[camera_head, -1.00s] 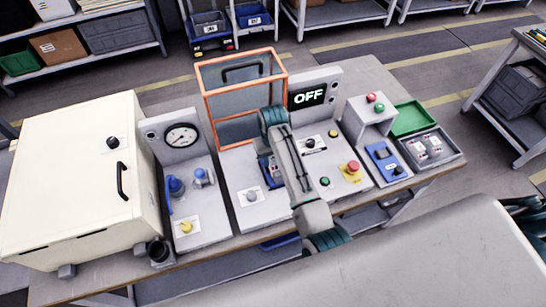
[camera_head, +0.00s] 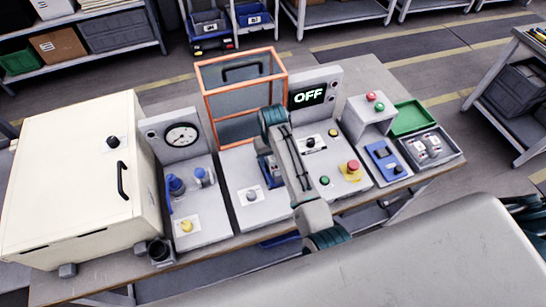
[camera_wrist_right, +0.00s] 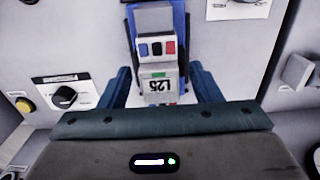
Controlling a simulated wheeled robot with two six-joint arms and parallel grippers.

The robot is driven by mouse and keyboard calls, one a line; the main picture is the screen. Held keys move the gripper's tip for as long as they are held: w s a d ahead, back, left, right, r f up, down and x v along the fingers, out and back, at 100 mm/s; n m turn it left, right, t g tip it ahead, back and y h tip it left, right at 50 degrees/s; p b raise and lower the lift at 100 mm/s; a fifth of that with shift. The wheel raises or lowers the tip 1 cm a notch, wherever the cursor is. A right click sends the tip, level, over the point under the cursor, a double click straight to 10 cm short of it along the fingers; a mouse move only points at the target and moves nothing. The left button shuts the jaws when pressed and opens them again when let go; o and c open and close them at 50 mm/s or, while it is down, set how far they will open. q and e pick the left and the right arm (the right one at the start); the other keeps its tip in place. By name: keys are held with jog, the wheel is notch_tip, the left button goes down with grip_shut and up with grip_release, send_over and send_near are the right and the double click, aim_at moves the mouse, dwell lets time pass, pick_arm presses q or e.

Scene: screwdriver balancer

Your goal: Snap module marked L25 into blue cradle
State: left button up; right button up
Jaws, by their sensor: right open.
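The module marked L25 (camera_wrist_right: 158,82) is a grey block with dark, blue and red parts, a green mark and an upside-down label in the right wrist view. It lies over the blue cradle (camera_wrist_right: 180,20), in line with it; I cannot tell whether it is fully seated. My right gripper (camera_wrist_right: 160,80) is open, with one dark blue finger on each side of the module and visible gaps between. In the head view my right arm hides most of the cradle area. My left gripper is not in view.
An orange-framed guard (camera_head: 241,95) stands behind the cradle area, beside a display (camera_head: 308,96) reading OFF. A black knob (camera_wrist_right: 64,97), a red stop button (camera_head: 352,166) and a white knob (camera_head: 251,195) are close by. A large cream cabinet (camera_head: 70,190) fills the left.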

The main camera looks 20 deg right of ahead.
jog(key=shift+r, duration=0.45)
notch_tip(320, 180, up, 7)
jog(key=b, duration=0.3)
jog(key=shift+r+p, duration=0.9)
jog(key=shift+p, duration=0.05)
jog(key=shift+r+p, duration=0.55)
jog(key=shift+r, duration=0.05)
jog(key=shift+f, duration=0.1)
